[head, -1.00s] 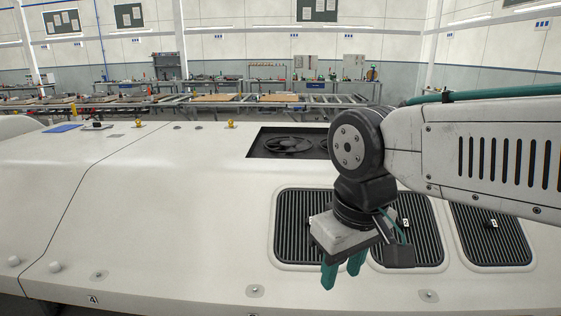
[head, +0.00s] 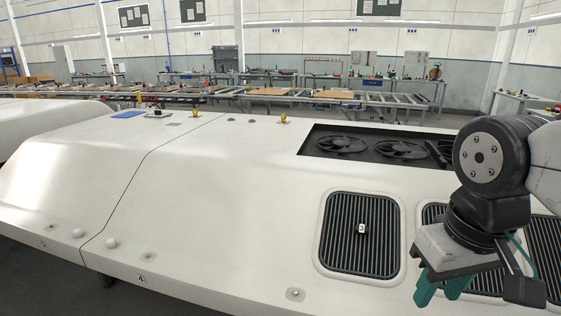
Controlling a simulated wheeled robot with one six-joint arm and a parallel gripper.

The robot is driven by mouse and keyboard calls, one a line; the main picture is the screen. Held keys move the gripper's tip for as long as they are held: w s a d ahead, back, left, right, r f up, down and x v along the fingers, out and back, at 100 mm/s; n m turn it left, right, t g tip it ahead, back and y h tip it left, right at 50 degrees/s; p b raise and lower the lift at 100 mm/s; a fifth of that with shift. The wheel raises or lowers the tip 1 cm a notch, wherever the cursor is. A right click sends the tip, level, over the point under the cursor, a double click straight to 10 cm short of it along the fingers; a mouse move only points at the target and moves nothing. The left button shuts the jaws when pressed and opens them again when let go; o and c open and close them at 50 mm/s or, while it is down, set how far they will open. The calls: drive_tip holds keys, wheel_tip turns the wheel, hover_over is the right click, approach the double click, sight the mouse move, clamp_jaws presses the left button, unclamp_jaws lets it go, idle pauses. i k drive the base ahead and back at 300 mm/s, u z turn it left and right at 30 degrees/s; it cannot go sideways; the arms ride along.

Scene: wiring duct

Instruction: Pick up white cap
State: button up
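Two small white rounded caps stand on the front left of the large white housing (head: 250,210). One white cap (head: 78,233) is left of the dark seam, and the other white cap (head: 111,243) is just right of it. My gripper (head: 439,294) has teal fingers and hangs at the lower right, over the vent grilles and far to the right of both caps.
Yellow knobs (head: 283,118) and a blue pad (head: 129,114) are at the back. The housing's middle is clear.

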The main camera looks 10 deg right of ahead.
sight(110, 243)
drive_tip(key=u, duration=0.2)
drive_tip(key=k, duration=0.45)
drive_tip(key=u, duration=1.75)
drive_tip(key=i, duration=2.2)
drive_tip(key=z, duration=1.25)
drive_tip(key=i, duration=0.75)
drive_tip(key=z, duration=0.85)
